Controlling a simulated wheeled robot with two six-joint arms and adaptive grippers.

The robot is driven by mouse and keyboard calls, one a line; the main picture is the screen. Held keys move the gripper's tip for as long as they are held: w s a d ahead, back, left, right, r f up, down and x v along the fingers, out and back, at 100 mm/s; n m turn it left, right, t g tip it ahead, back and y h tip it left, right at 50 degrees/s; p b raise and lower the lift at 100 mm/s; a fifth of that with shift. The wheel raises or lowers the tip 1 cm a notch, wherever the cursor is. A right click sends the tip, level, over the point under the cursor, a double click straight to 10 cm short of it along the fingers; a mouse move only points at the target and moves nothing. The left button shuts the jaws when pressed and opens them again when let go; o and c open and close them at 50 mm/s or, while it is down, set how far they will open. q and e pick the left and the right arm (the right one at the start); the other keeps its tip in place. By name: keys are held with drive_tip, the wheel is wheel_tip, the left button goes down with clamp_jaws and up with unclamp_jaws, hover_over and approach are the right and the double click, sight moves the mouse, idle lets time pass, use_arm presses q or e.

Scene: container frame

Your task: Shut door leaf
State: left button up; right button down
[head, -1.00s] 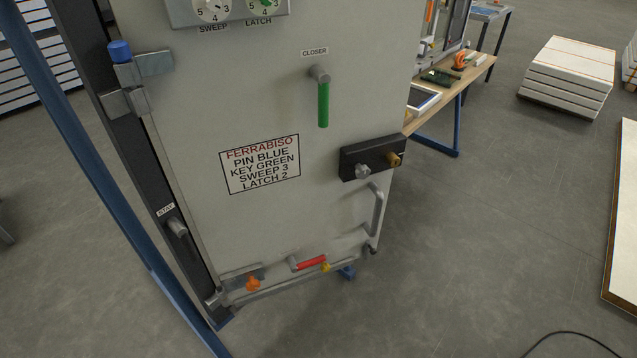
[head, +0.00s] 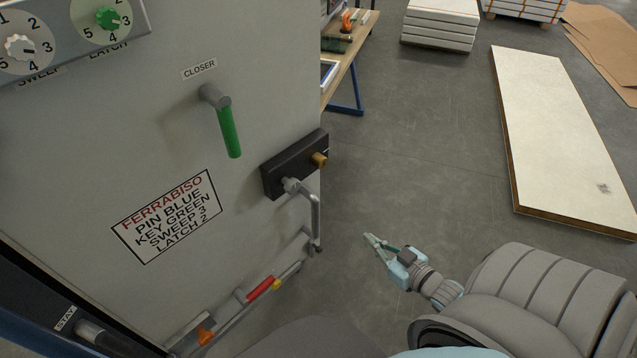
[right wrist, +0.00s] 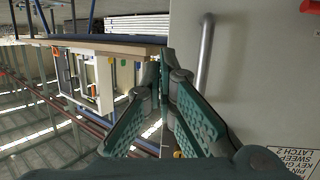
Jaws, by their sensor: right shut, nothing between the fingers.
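The grey door leaf (head: 175,125) fills the left of the head view, with its hinge side at the dark frame post (head: 35,290). Its free edge stands over open floor, with no frame post beside it, so the leaf is open. A pull handle (head: 315,215) sits near that edge, below a black lock box (head: 284,170). My right gripper (head: 368,237) is shut and empty, to the right of the handle and apart from it. In the right wrist view the shut fingers (right wrist: 158,68) are left of the handle (right wrist: 204,55) and leaf (right wrist: 260,70). My left gripper is out of view.
A green closer key (head: 229,132), dials (head: 108,17) and a label (head: 166,216) are on the leaf. A red-sleeved rod (head: 260,287) runs low on it. A workbench (head: 350,65) stands behind the free edge. A pale panel (head: 560,140) lies at right. Floor between is clear.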

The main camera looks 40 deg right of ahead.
wheel_tip(320, 180, up, 10)
drive_tip(key=w+a+n+t+y, duration=0.1)
drive_tip(key=w+a+t+y, duration=0.1)
drive_tip(key=a+t+y, duration=0.1)
drive_tip(key=b, duration=0.2)
approach(311, 182)
drive_tip(key=b+x, duration=0.2)
drive_tip(key=x, duration=0.4)
drive_tip(key=shift+w, duration=0.15)
drive_tip(key=shift+w+a, duration=0.1)
drive_tip(key=shift+w, duration=0.2)
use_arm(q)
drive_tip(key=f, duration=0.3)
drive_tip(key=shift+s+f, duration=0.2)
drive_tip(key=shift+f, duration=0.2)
use_arm(e)
drive_tip(key=shift+w, duration=0.1)
